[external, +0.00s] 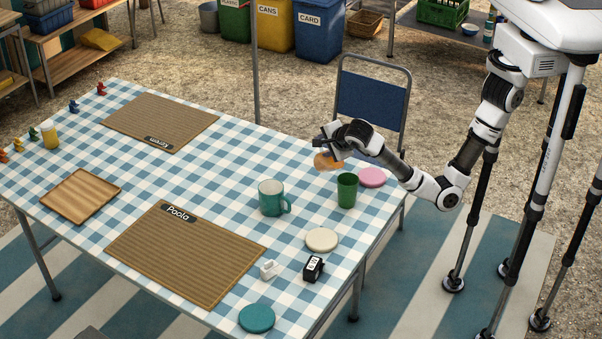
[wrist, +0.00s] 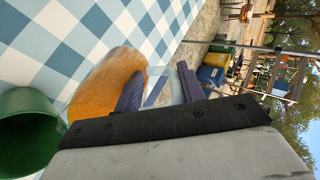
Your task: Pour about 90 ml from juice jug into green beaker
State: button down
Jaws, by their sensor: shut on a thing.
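The juice jug (external: 326,161) shows orange behind and left of the green beaker in the external view. In the wrist view the jug (wrist: 104,82) fills the space just beyond my fingers. My gripper (external: 332,141) is shut on the jug, with its dark fingers (wrist: 158,88) at the jug's clear handle side. The green beaker (external: 347,191) stands upright on the table, apart from my gripper. In the wrist view the beaker (wrist: 28,135) is at the lower left, close beside the jug. I cannot tell the jug's exact tilt, and no juice stream shows.
A teal mug (external: 271,198) stands left of the beaker. A pink disc (external: 372,177) lies just right of it, and a cream disc (external: 321,239) lies in front. A blue chair (external: 373,101) stands behind the table. The checked cloth between the mats is clear.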

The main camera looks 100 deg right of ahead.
jog(key=shift+a+r+t+h+b, duration=0.3)
jog(key=shift+r+h+b, duration=0.3)
jog(key=shift+b, duration=0.25)
jog(key=shift+s+a+r+t+h+b, duration=0.2)
jog(key=shift+a+r+t+h+b, duration=0.15)
jog(key=shift+r+h+b, duration=0.45)
jog(key=shift+s+a+h+b, duration=0.1)
jog(key=shift+a+h+b, duration=0.15)
jog(key=shift+b, duration=0.25)
jog(key=shift+s+a+r, duration=0.1)
jog(key=shift+a, duration=0.2)
jog(key=shift+s+a+r+h+b, duration=0.1)
jog(key=shift+a+r+h+b, duration=0.2)
jog(key=shift+b, duration=0.4)
jog(key=shift+s+a+r+t+h, duration=0.2)
jog(key=shift+a+r+t+h, duration=0.05)
jog(key=shift+a+h, duration=0.3)
jog(key=shift+s+a+r+t+h, duration=0.25)
jog(key=shift+a+h, duration=0.15)
jog(key=shift+a, duration=0.2)
